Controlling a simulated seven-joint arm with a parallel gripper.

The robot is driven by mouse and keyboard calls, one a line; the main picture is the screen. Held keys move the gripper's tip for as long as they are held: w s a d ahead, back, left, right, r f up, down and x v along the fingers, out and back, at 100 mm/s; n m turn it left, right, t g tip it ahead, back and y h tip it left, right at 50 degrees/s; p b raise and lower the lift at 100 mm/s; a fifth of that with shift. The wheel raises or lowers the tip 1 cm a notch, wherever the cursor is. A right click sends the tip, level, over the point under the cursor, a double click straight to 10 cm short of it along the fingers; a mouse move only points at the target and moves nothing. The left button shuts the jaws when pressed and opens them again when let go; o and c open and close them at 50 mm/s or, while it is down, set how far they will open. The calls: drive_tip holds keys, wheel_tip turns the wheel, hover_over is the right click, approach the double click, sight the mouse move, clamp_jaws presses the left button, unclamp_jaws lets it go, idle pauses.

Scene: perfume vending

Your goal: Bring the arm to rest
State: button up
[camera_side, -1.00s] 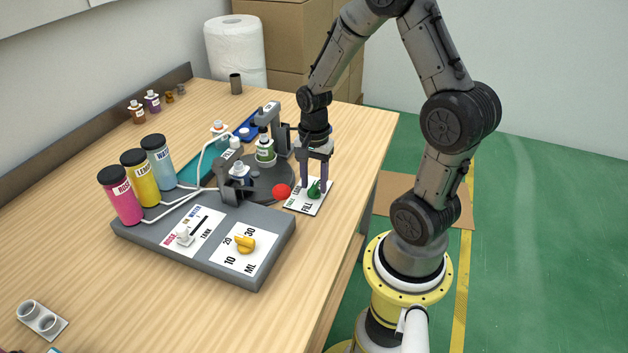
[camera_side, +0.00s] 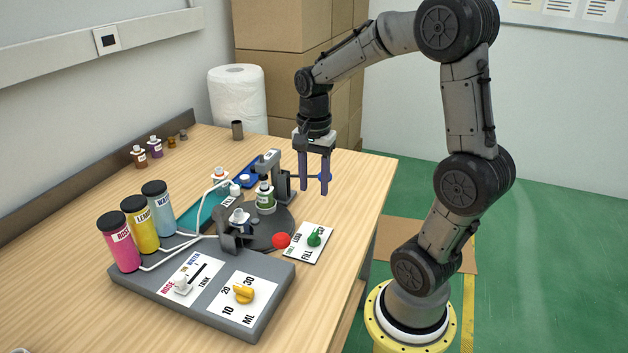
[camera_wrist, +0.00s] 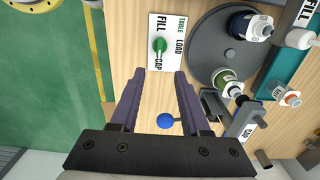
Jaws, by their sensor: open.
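My gripper (camera_side: 314,188) is open and empty, pointing straight down above the table; its purple fingers also show in the wrist view (camera_wrist: 157,76). The green knob (camera_side: 314,237) on the white FILL/LOAD/CAP card (camera_side: 299,254) is below the fingers and clear of them. In the wrist view the green knob (camera_wrist: 159,46) lies ahead of the fingertips. A blue ball knob (camera_wrist: 164,121) shows between the fingers in the wrist view; in the side view it is partly hidden behind a finger. My arm is raised and bent above the table edge.
A dark turntable (camera_side: 275,235) with bottles stands left of the card, by a grey press (camera_side: 283,183). A paper roll (camera_side: 238,100) and cartons (camera_side: 284,80) stand behind.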

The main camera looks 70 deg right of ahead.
drive_tip(key=shift+r, duration=0.2)
idle(0.3)
drive_tip(key=s+a+r+n+t, duration=0.1)
drive_tip(key=a+r+n+t, duration=0.25)
drive_tip(key=a+r, duration=0.4)
drive_tip(key=s+a+f+n+t, duration=0.1)
drive_tip(key=s+a+n, duration=0.6)
drive_tip(key=n, duration=0.7)
drive_tip(key=shift+s+f+n+t, duration=0.2)
drive_tip(key=shift+s+n+t, duration=0.15)
drive_tip(key=shift+s+t, duration=0.2)
